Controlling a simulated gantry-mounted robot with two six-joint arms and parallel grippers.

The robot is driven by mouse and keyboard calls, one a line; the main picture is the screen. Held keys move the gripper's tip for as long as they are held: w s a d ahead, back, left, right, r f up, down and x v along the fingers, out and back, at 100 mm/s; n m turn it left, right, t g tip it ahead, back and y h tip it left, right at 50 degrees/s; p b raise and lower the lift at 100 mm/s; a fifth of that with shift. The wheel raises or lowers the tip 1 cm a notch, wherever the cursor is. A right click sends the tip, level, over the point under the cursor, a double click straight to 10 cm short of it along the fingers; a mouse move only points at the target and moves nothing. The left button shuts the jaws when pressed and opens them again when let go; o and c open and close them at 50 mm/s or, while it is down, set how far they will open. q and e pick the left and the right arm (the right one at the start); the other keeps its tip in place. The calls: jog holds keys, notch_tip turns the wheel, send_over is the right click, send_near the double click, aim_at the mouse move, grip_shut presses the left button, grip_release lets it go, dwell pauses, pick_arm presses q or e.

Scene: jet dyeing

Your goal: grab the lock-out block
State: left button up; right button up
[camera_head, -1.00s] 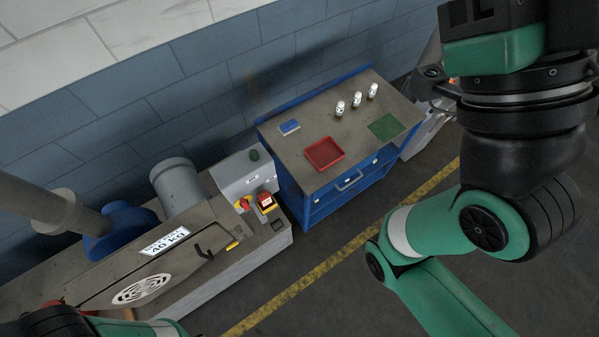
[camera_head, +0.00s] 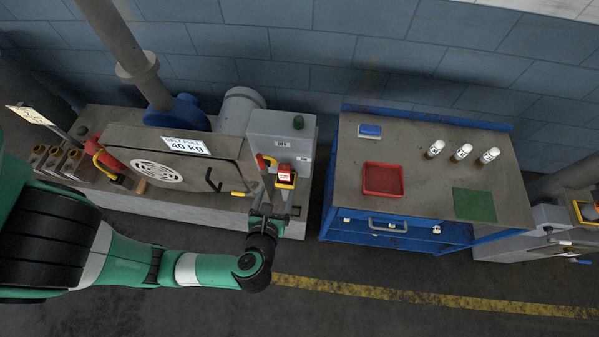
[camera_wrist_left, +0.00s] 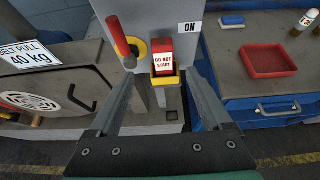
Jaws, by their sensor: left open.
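The lock-out block (camera_head: 284,171) is red with a white label and sits in a yellow holder on the front of the grey switch box (camera_head: 280,131). In the left wrist view the block (camera_wrist_left: 163,56) reads "DO NOT START" and stands upright in the yellow holder (camera_wrist_left: 165,78). My left gripper (camera_head: 274,196) is open and empty just in front of and below the block. In the left wrist view its fingers (camera_wrist_left: 161,88) point at the holder, one on each side, and the block lies beyond them. My right gripper is out of view.
A red-handled switch (camera_wrist_left: 124,42) on a yellow disc is close left of the block. A machine cover (camera_head: 190,158) marked 40 kg is further left. Right stands a blue workbench (camera_head: 350,190) with a red tray (camera_head: 383,193), several white-capped bottles and a green mat (camera_head: 474,205).

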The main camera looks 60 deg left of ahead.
aim_at(284, 174)
pick_arm(q)
jog(key=x, duration=1.1)
jog(key=shift+w+a, duration=0.15)
jog(key=shift+w, duration=0.25)
grip_shut()
